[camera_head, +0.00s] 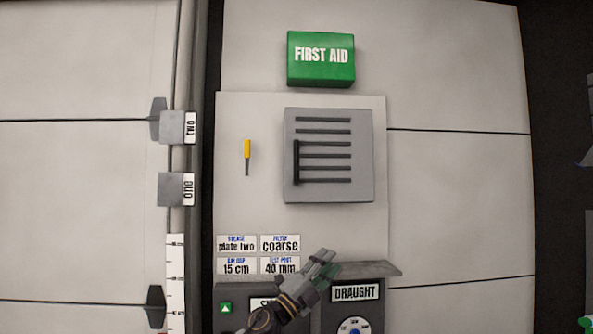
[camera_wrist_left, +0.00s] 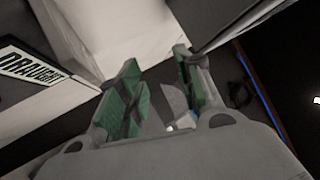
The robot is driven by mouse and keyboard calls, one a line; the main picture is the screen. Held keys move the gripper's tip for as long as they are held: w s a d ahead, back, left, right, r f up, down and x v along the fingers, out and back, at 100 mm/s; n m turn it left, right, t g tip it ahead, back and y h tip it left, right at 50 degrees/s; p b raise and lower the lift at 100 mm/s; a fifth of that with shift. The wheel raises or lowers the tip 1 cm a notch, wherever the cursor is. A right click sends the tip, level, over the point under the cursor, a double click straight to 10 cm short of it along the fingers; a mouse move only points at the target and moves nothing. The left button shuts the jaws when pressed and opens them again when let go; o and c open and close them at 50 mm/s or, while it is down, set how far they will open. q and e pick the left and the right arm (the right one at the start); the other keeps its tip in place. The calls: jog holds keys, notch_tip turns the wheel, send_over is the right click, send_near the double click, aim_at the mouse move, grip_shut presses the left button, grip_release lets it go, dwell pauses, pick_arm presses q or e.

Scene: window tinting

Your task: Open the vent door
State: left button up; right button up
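The vent door (camera_head: 363,150) is a grey square panel with several dark horizontal slots, on a pale wall plate. It looks closed. A dark vertical bar (camera_head: 296,163), which looks like its handle, stands at its left side. My left gripper (camera_head: 328,262) is below the vent door and apart from it, in front of the ledge above the DRAUGHT label. In the left wrist view the two green-padded fingers of my left gripper (camera_wrist_left: 158,92) are spread with nothing held between them. My right gripper is in neither view.
A green FIRST AID box (camera_head: 321,60) is above the vent door. A yellow-handled tool (camera_head: 247,156) is on the plate to its left. Below are small labels (camera_head: 237,243) and a projecting ledge (camera_head: 375,269) over a DRAUGHT dial (camera_head: 354,327). Tabs marked one (camera_head: 172,189) and two (camera_head: 173,127) are at left.

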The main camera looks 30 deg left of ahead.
pick_arm(q)
jog(key=s+d+r+m+g+h, duration=0.1)
jog(key=s+r+m+g+h, duration=0.3)
jog(key=r+m, duration=0.45)
jog(key=s+d+r+m+g+h, duration=0.1)
jog(key=s+r+m+g+h, duration=0.15)
jog(key=s+r+m, duration=0.45)
jog(key=m+t+y+b, duration=0.1)
jog(key=m+y, duration=0.1)
jog(key=y, duration=0.7)
send_near(296, 159)
jog(key=v, duration=0.3)
jog(key=shift+a, duration=0.35)
jog(key=shift+w, duration=0.1)
jog(key=p+x, duration=0.4)
jog(key=x, duration=0.8)
jog(key=shift+w+d+r, duration=0.1)
jog(key=shift+r, duration=0.05)
jog(key=shift+w+d, duration=0.25)
jog(key=shift+w, duration=0.4)
jog(key=shift+c, duration=0.4)
